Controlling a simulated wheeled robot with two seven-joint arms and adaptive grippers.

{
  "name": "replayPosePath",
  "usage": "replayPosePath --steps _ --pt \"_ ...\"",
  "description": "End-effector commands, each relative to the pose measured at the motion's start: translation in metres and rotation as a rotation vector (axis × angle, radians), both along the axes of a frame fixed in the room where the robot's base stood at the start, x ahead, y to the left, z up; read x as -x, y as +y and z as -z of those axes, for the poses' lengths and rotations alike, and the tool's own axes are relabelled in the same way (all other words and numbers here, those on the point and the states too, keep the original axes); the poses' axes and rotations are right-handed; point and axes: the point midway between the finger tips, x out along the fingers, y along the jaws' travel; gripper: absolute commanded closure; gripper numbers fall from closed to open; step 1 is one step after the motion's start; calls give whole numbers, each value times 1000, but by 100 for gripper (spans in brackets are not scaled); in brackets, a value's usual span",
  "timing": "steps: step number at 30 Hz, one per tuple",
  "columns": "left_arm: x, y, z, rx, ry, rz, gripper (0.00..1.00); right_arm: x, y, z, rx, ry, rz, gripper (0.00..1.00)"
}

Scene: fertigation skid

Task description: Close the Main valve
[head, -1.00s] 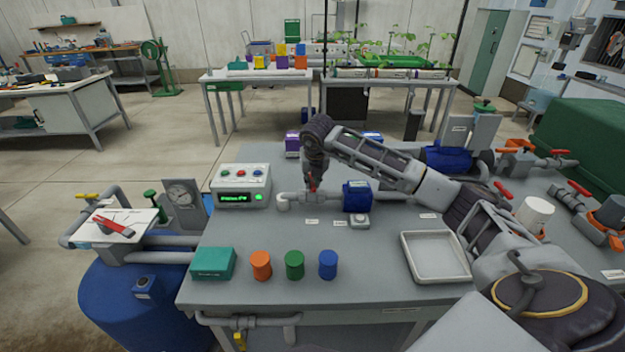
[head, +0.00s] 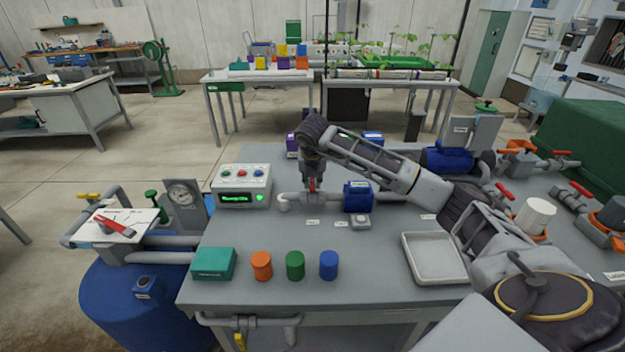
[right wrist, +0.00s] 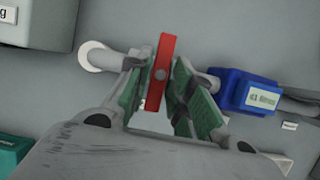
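The Main valve's red handle (head: 312,184) stands on a grey pipe at the middle of the table. In the right wrist view the handle (right wrist: 161,73) lies across the pipe, slightly slanted. My right gripper (head: 311,176) reaches down over it from above. In the right wrist view the gripper's green-padded fingers (right wrist: 160,72) stand on either side of the handle, spread with slight gaps, so it looks open around it. The label in front of the valve is too small to read. My left gripper is not in view.
A blue meter (head: 357,197) sits on the pipe right of the valve. A control box (head: 243,187) with a lit green lamp is left. A teal box (head: 213,264), coloured cylinders (head: 295,266) and an empty tray (head: 433,258) are nearer. Other red-handled valves (head: 505,191) are right.

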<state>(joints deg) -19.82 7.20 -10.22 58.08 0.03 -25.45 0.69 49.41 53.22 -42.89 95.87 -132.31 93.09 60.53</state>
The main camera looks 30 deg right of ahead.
Motion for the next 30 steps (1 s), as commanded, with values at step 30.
replayPosePath --steps 30 --pt "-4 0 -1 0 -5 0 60 18 12 -54 1 -2 -3 62"
